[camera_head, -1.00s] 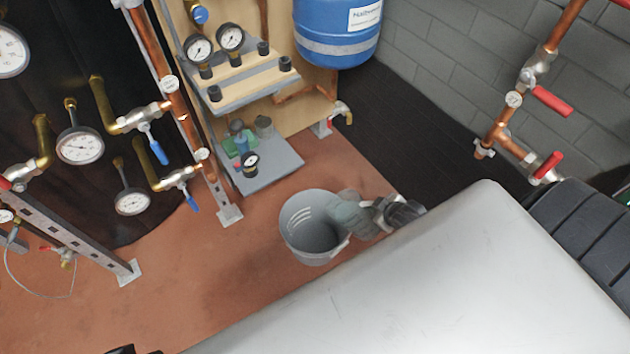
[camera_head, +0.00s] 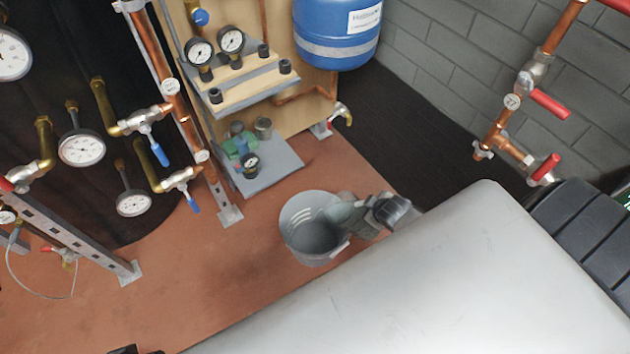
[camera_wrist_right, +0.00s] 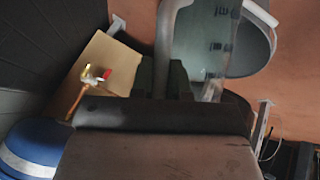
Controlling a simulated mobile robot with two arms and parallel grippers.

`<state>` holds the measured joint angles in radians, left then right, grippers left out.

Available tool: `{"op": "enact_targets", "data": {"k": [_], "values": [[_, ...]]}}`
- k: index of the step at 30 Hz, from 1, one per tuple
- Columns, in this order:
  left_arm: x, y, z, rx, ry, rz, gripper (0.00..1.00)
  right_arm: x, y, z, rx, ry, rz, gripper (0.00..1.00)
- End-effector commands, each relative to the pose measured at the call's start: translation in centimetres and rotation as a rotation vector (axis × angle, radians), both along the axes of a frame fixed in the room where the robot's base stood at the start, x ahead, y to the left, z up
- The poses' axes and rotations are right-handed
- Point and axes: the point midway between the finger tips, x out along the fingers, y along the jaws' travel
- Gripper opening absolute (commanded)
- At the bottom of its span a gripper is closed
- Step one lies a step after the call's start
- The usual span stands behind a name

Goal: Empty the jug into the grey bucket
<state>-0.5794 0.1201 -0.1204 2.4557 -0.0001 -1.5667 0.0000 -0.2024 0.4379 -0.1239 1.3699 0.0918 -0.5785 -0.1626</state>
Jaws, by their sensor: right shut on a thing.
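The grey bucket (camera_head: 312,250) stands upright on the red-brown floor in the head view, its mouth facing up. My right gripper (camera_head: 378,211) is at the bucket's right side, shut on the translucent jug (camera_head: 343,211). The jug is tipped to the left, its mouth end over the bucket's right rim. In the right wrist view the clear jug (camera_wrist_right: 200,45) with dark marks on its wall overlaps the bucket (camera_wrist_right: 252,48) behind it. I cannot tell how much liquid is in the jug or bucket.
A grey board with small fittings (camera_head: 270,172) lies behind the bucket. Pipework with gauges (camera_head: 82,149) and a metal rail (camera_head: 80,240) stand left. A blue tank (camera_head: 335,30) hangs at the back. The floor left of the bucket is clear.

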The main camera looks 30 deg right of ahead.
Motion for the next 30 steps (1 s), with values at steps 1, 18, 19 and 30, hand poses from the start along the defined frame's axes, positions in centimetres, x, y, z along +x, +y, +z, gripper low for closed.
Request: {"op": "enact_targets", "data": {"k": [1,18,19,30], "values": [[0.02,-0.01,-0.11,0.000,0.000,0.000,0.43,0.25,0.07,0.06,-0.002,-0.003,0.000,0.00],[0.06,-0.04,0.31,-0.003,-0.016,-0.001,0.43,0.60,0.42,-0.27,-0.042,0.037,0.001,0.00],[0.05,-0.04,0.28,-0.003,-0.016,-0.001,0.43,0.61,0.43,-0.28,-0.045,0.039,0.001,0.00],[0.02,-0.02,-0.02,-0.002,-0.014,0.000,0.43,0.76,0.62,-0.49,-0.066,0.061,0.002,0.00]]}}
